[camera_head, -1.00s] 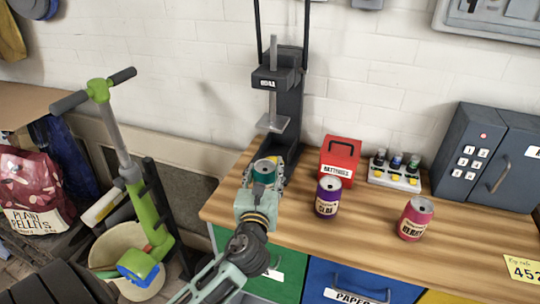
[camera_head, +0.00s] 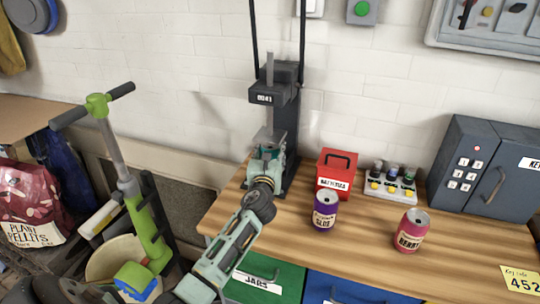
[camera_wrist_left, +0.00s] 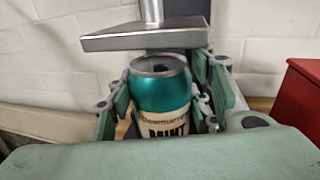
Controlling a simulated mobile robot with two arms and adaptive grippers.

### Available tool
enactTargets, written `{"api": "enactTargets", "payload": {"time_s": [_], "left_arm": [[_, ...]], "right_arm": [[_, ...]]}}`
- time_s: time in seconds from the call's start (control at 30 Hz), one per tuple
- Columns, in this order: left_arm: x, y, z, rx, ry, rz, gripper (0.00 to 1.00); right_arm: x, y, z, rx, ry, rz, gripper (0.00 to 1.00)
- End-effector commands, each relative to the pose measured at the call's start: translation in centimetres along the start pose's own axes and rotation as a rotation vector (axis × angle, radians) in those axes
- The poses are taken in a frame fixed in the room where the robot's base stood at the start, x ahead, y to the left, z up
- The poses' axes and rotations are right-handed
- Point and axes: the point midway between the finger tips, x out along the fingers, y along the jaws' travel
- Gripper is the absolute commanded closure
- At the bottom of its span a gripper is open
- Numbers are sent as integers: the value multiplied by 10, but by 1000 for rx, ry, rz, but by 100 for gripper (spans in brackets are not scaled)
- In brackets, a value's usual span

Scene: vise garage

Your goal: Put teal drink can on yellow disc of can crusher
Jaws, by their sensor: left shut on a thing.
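The teal drink can (camera_head: 265,153), with a cream "MINT" label in the left wrist view (camera_wrist_left: 162,92), stands upright between the fingers of my left gripper (camera_head: 262,160). The gripper is shut on it; its green fingers show on both sides of the can in the wrist view (camera_wrist_left: 165,105). The dark can crusher (camera_head: 287,115) stands at the back left of the bench. The yellow disc is hidden, and I cannot tell whether the can's bottom touches anything. My right gripper is not in view.
A purple can (camera_head: 325,212) and a red can (camera_head: 411,231) stand on the wooden bench (camera_head: 365,235). A red battery box (camera_head: 336,172) is close right of the crusher.

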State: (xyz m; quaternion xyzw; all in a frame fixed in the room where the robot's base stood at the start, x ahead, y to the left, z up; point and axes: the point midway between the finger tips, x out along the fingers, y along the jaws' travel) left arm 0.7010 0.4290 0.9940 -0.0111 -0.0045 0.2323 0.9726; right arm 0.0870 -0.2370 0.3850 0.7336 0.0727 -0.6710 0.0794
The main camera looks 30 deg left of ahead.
Motion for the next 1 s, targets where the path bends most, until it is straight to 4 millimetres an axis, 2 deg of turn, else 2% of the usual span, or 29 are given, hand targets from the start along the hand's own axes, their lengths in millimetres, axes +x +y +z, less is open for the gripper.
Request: {"api": "enactTargets", "payload": {"time_s": [0.03,0.07,0.47,0.5,0.67,1.0], "left_arm": [[-2,-1,-12,0,9,-1,64],[-2,-1,-13,0,9,-1,64],[-2,0,-18,2,7,-1,64],[-2,0,-16,1,7,-1,49],[-2,0,-16,1,7,-1,35],[-2,0,-14,1,7,-1,34]], "right_arm": [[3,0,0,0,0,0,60],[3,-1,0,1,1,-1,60],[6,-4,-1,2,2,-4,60],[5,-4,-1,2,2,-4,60],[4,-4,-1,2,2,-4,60],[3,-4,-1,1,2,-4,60]]}}
